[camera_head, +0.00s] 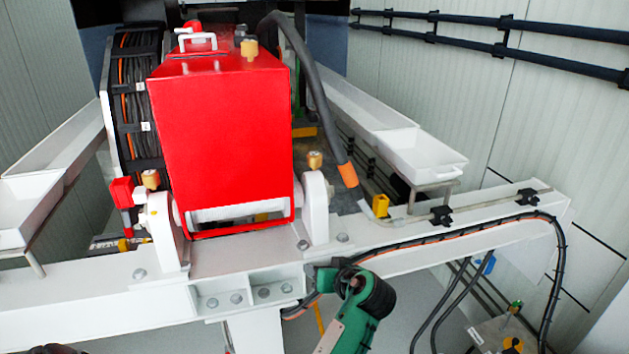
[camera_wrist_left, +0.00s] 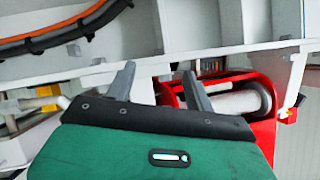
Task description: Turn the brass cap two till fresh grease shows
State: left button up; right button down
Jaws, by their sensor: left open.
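A small brass cap (camera_head: 315,159) stands on the white bracket at the right of the red pump housing (camera_head: 225,140). A second brass cap (camera_head: 151,179) stands on the left bracket, and a third (camera_head: 249,48) on top of the housing. I see no numbers on them. No grease can be made out at this size. My left gripper (camera_wrist_left: 158,80) is open in the left wrist view, its two grey fingers apart with nothing seen held between them. The white beam and a red frame with a white roller (camera_wrist_left: 238,103) lie beyond the fingers. My right gripper is not identifiable.
The white beam (camera_head: 450,235) crosses in front of the pump. A black and orange hose (camera_head: 555,260) runs along it. A thick dark hose (camera_head: 318,95) hangs right of the housing. White trays flank the pump.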

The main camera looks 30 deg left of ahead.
pick_arm(q)
jog(key=w+d+r+n+y, duration=0.1)
jog(key=w+r+n+y, duration=0.4)
jog(key=r, duration=0.8)
jog(key=n+g+y, duration=0.1)
jog(key=n+g, duration=0.1)
send_near(320, 161)
jog(key=p+x, duration=0.6)
jog(key=x, duration=0.5)
jog(key=shift+r, duration=0.1)
jog(key=shift+w+a, duration=0.1)
jog(key=shift+a, duration=0.35)
jog(key=shift+c, duration=0.2)
jog(key=c, duration=0.9)
jog(key=shift+m+t, duration=0.3)
